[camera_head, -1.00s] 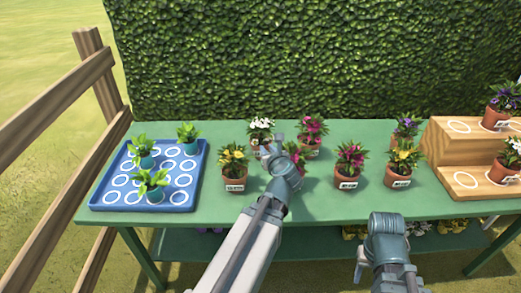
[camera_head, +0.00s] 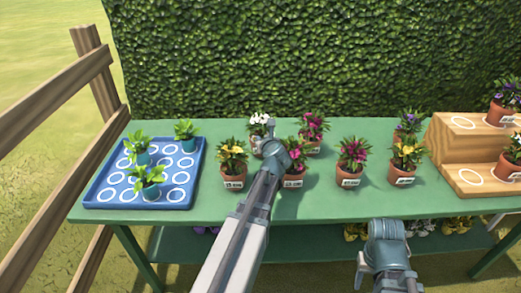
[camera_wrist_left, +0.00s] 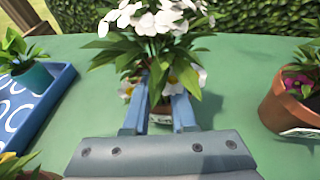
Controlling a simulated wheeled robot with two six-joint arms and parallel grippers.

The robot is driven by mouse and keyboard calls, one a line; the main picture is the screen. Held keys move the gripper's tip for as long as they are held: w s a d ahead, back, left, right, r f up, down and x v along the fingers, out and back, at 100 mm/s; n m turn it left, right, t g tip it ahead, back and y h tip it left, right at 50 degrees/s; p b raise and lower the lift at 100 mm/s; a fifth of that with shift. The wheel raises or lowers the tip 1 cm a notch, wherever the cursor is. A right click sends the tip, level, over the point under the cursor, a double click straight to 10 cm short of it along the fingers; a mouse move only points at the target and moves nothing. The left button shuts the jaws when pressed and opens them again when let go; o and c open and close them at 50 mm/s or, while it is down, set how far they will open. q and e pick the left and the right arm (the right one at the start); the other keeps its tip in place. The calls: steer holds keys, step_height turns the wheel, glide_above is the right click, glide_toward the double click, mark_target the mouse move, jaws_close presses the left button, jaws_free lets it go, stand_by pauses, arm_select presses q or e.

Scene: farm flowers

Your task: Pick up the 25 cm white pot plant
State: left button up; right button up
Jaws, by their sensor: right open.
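The white-flowered pot plant (camera_head: 260,122) stands upright at the back of the green table, its pot partly hidden by my left arm. In the left wrist view the white plant (camera_wrist_left: 150,20) is straight ahead, with its pot (camera_wrist_left: 160,118) low between the fingers. My left gripper (camera_wrist_left: 158,105) has its two fingers apart, one on each side of the pot. I cannot tell whether they touch it.
A yellow-flowered pot (camera_head: 232,165) stands left of my left arm, and pink-flowered pots (camera_head: 293,165) (camera_head: 313,130) stand close on its right. A blue tray (camera_head: 95,197) with several seedlings is at the left. A wooden step stand (camera_head: 455,150) is at the right. A hedge closes the back.

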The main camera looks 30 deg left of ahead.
arm_select(q)
steer(key=x, duration=0.2)
steer(key=shift+w+a+f, duration=0.1)
steer(key=shift+w+f, duration=0.05)
steer(key=shift+w, duration=0.05)
jaws_close()
stand_by(1.2)
